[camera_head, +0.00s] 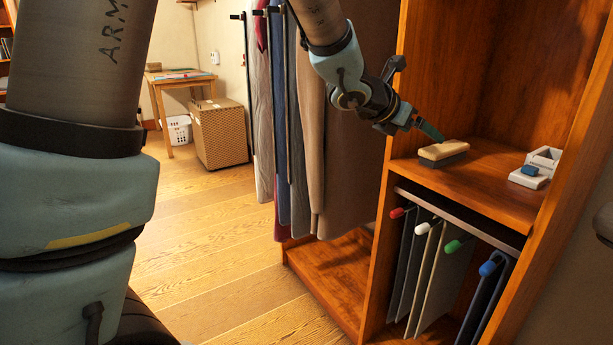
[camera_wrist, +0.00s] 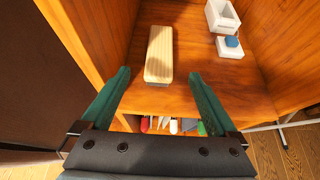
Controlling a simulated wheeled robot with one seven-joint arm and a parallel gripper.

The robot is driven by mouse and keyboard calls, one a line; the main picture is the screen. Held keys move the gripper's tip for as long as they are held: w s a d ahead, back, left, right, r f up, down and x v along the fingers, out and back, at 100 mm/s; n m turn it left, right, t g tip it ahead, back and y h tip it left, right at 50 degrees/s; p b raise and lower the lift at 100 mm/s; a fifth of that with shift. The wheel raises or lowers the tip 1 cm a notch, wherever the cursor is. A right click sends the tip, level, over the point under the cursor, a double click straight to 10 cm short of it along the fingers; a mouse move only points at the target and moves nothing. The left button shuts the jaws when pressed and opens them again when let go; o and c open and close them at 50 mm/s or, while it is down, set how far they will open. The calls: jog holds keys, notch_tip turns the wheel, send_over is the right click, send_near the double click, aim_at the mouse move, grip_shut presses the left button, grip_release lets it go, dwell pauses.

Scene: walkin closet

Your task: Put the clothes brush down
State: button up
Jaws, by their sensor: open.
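The clothes brush (camera_head: 443,150), with a pale wooden back and dark bristles below, rests on the wooden shelf (camera_head: 480,185) of the wardrobe, bristles down. In the wrist view the brush (camera_wrist: 159,55) lies lengthwise ahead of my gripper, between the lines of its two fingers. My gripper (camera_head: 432,131) is at the left end of the brush in the head view. In the wrist view my gripper (camera_wrist: 158,80) has its green fingers spread wide, with a gap on each side of the brush. The fingers do not touch it there.
A white open box (camera_head: 544,158) and a small white block with a blue top (camera_head: 528,176) sit right of the brush. Trousers with coloured-tip hangers (camera_head: 450,246) hang below the shelf. Clothes hang left of the wardrobe. The wardrobe's side panels flank the shelf.

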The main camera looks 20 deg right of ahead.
jog(key=w+a+f+n+t+y, duration=0.3)
jog(key=w+a+n, duration=0.6)
jog(key=a+n, duration=0.25)
jog(key=w+a+f+n+y, duration=0.1)
jog(key=a+f+n+y, duration=0.2)
jog(key=a+n, duration=0.55)
jog(key=w+a+f+n+y, duration=0.2)
jog(key=a+f+n, duration=0.1)
jog(key=a+n, duration=0.55)
jog(key=s+a+f+n+g+y, duration=0.1)
jog(key=s+a+f+n+g, duration=0.1)
jog(key=s+a+n, duration=0.4)
jog(key=s+a+f+n+g+y, duration=0.2)
jog(key=s+a+f+n, duration=0.2)
jog(key=a+n, duration=1)
jog(key=s+n, duration=0.1)
jog(key=s, duration=0.2)
jog(key=shift+g+y, duration=0.3)
jog(key=shift+s+r, duration=0.1)
notch_tip(320, 180, up, 15)
jog(key=p, duration=1.5)
jog(key=shift+r+p, duration=0.15)
jog(key=shift+p, duration=0.15)
